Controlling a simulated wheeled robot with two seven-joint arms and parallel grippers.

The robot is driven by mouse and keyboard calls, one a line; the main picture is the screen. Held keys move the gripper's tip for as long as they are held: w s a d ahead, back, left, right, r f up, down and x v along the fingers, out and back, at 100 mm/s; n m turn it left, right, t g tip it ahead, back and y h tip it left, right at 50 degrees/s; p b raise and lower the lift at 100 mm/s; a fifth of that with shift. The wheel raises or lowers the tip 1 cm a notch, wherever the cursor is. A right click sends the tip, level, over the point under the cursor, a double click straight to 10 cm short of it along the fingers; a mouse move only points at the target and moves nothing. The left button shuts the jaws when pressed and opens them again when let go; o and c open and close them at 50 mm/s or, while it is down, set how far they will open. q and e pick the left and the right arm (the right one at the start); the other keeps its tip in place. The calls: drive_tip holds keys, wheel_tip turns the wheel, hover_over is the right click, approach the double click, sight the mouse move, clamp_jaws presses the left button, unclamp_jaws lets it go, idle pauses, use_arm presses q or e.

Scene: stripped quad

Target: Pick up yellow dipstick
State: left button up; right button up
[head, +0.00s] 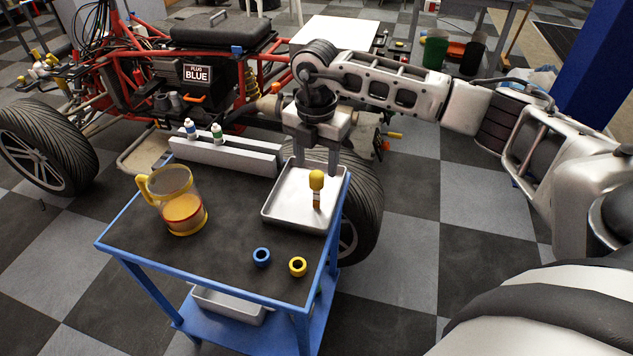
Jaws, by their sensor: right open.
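The yellow dipstick (316,180) has a yellow knob on top and a striped lower part. It shows over the white tray (275,221) at the right end of the blue cart. My right gripper (318,164) points down above the tray, just behind and above the dipstick's knob. Its jaws are open and look empty, with one finger to the left of the knob and one to the right. I cannot tell whether a finger touches the dipstick. My left gripper is not in view.
The blue cart (140,259) has a dark top bearing a jug of amber liquid (184,212), a blue ring (261,257), a yellow ring (298,267) and a grey rack (225,156) with two small bottles. The stripped red quad (262,72) stands close behind.

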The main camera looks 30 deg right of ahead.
sight(317, 174)
drive_tip(key=shift+w+d+f+p, duration=0.15)
drive_tip(key=shift+f+p, duration=0.15)
drive_tip(key=shift+f, duration=2.45)
drive_tip(key=c, duration=1)
